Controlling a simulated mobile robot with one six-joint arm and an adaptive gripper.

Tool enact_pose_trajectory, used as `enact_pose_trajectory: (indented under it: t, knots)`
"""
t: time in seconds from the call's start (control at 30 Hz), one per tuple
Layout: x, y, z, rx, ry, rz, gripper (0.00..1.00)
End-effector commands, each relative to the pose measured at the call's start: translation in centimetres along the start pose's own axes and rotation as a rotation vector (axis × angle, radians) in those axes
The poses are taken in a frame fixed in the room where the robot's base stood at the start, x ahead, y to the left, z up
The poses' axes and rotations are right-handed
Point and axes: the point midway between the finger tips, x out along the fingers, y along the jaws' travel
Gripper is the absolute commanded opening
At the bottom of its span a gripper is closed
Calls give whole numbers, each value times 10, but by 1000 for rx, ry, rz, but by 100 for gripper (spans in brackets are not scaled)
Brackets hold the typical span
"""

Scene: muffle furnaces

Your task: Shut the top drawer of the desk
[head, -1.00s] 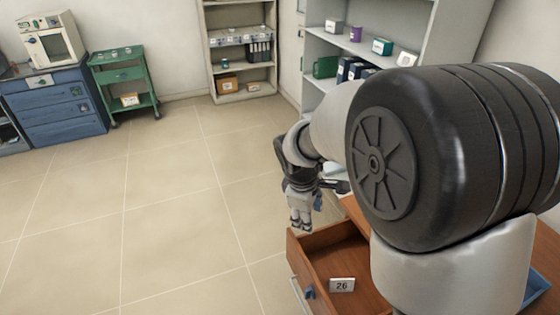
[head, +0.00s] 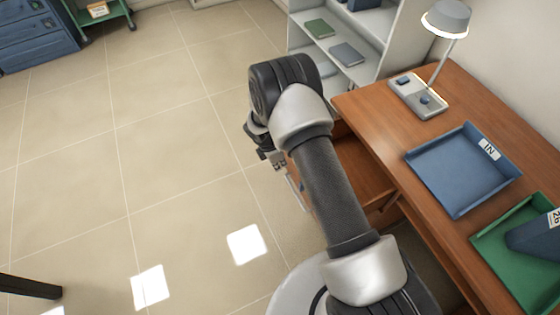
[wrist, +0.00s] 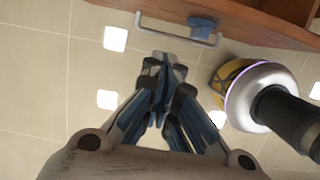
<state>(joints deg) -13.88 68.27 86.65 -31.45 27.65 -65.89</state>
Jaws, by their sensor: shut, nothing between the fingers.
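The brown wooden desk (head: 455,100) stands at the right in the head view. Its top drawer (head: 365,170) is pulled out beneath the desktop, partly hidden by my arm. In the wrist view the drawer front (wrist: 250,18) crosses the top, with a pale bar handle (wrist: 172,34) and a blue block (wrist: 202,25) at the handle. My gripper (head: 277,160) is at the outer side of the open drawer. In the wrist view the gripper (wrist: 165,65) is shut and empty, its fingertips just short of the handle. I cannot tell whether they touch.
On the desktop are a lamp (head: 446,20), a blue tray (head: 460,170) and a green tray (head: 515,245). A grey shelf (head: 340,50) stands behind the desk. Open tiled floor (head: 160,130) lies to the left. A dark bar (head: 30,287) shows at lower left.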

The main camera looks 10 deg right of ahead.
Motion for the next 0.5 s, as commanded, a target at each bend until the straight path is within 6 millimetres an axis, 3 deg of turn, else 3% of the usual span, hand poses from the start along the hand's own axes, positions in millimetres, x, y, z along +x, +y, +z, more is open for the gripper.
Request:
enact_pose_trajectory:
  t: [0.03,0.27,0.5]
  knots:
    - [16,-1,-1,0,0,-2,0]
    - [64,-1,-1,2,0,-2,0]
    - [67,0,32,4,0,1,0]
